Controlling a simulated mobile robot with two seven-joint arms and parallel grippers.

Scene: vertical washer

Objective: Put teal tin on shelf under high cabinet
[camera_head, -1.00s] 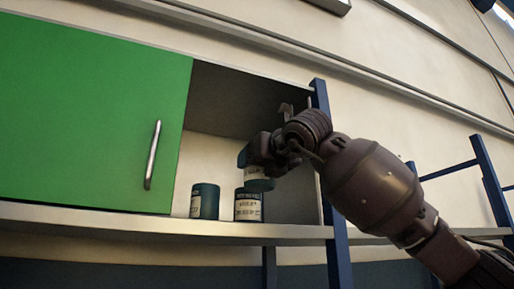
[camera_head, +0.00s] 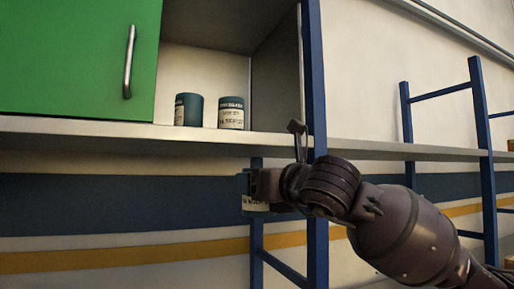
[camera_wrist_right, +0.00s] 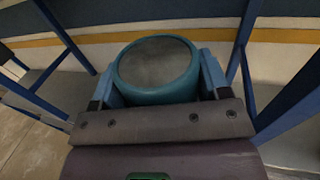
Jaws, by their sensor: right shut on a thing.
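My right gripper (camera_head: 258,187) is shut on a teal tin (camera_head: 255,205) with a pale label. It holds the tin in the air below the level of the cabinet's bottom board. In the right wrist view the tin's round grey top (camera_wrist_right: 155,62) shows between the two fingers. Two similar teal tins, a left one (camera_head: 188,110) and a right one (camera_head: 231,113), stand upright in the open part of the high cabinet (camera_head: 275,85). The shelf under the cabinet is not clearly visible in the head view. My left gripper is not in view.
A green sliding door (camera_head: 70,60) with a metal handle covers the cabinet's left part. A blue upright post (camera_head: 316,230) stands close to my right wrist. Another blue frame (camera_head: 485,160) stands at the right. The cabinet's bottom board (camera_head: 100,134) runs across above the gripper.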

